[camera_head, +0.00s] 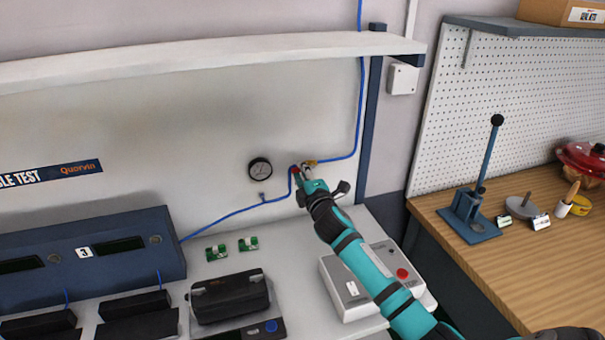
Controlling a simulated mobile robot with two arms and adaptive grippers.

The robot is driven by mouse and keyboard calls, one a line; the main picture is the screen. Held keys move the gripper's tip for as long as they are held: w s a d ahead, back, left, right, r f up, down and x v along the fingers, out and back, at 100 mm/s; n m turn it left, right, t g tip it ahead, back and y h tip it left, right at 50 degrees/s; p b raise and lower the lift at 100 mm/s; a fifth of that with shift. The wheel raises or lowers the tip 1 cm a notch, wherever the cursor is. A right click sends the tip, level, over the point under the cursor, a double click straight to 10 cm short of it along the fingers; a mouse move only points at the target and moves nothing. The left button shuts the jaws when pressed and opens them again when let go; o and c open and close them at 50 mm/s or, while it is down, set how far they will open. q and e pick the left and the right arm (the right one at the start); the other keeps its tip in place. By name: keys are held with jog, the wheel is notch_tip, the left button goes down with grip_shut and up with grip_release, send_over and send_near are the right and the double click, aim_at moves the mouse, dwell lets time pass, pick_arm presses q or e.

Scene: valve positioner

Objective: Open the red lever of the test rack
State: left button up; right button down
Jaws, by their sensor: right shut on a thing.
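The red lever (295,170) of the test rack is a small red spot at the back panel, beside a brass fitting (311,162) where the blue air tubes meet. My right gripper (303,176), on a teal and black arm, reaches up to it from the lower right. Its fingertips are shut on the lever and hide most of it, so the lever's angle cannot be told. A round black gauge (260,169) is on the panel just left of the lever. My left gripper is not in view.
A white control box (345,290) with a red button stands under my right arm. Two green circuit boards (217,253) and black devices (229,297) lie on the bench. A shelf (200,57) overhangs the panel. A wooden bench (520,265) with a lever press (475,205) is at right.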

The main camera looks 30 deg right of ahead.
jog(key=c, duration=1.3)
grip_release()
jog(key=shift+s, duration=0.1)
jog(key=v, duration=1.2)
jog(key=shift+d, duration=0.1)
jog(key=shift+f, duration=0.1)
